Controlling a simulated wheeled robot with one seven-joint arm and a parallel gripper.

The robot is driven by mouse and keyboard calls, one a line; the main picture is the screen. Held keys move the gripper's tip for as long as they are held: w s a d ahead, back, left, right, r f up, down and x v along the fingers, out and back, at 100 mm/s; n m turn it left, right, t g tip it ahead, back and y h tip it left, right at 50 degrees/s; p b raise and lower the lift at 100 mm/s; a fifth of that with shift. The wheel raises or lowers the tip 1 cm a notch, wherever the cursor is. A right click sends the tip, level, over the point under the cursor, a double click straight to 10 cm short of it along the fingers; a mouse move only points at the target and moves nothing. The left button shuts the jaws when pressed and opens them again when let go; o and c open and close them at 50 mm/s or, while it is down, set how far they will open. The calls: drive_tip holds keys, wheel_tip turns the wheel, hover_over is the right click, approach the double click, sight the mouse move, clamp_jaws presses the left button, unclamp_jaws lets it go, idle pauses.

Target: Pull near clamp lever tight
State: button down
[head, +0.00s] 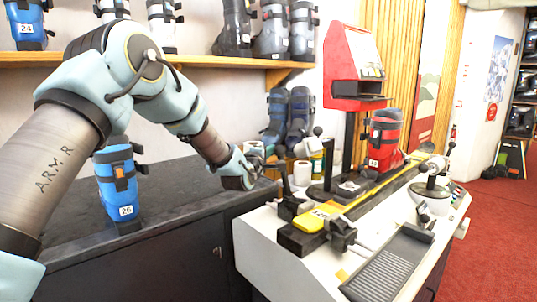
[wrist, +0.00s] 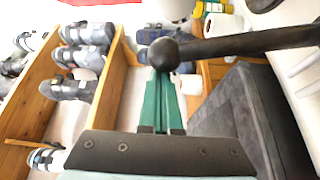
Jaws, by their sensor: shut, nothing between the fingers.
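The near clamp lever (head: 286,184) is a dark bar rising from a black clamp block at the near left end of the bench. My gripper (head: 268,164) is beside its upper end, on the left. In the wrist view a black lever with a ball knob (wrist: 163,54) crosses from the right edge. Its ball lies in front of the tips of my green fingers (wrist: 160,78). The fingers are together with nothing between them. I cannot tell whether they touch the ball. The yellow ski or gauge bar (head: 312,217) lies along the bench.
The white binding bench (head: 262,240) carries a red boot (head: 384,135), another ball-topped lever (head: 318,131) and a grey tray (head: 388,266). A blue boot (head: 118,187) stands on the dark counter at left. Boot shelves line the wall. Red floor is clear at right.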

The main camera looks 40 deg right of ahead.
drive_tip(key=shift+s+b, duration=0.35)
drive_tip(key=shift+b, duration=0.05)
drive_tip(key=shift+s+m, duration=0.1)
drive_tip(key=shift+m, duration=0.2)
drive_tip(key=s+m+h+b, duration=0.3)
drive_tip(key=s+m+b, duration=0.3)
drive_tip(key=b, duration=0.9)
drive_tip(key=s, duration=0.3)
drive_tip(key=shift+a+r+h, duration=0.25)
drive_tip(key=shift+r+h, duration=0.05)
drive_tip(key=shift+r, duration=0.1)
drive_tip(key=shift+w+r, duration=0.1)
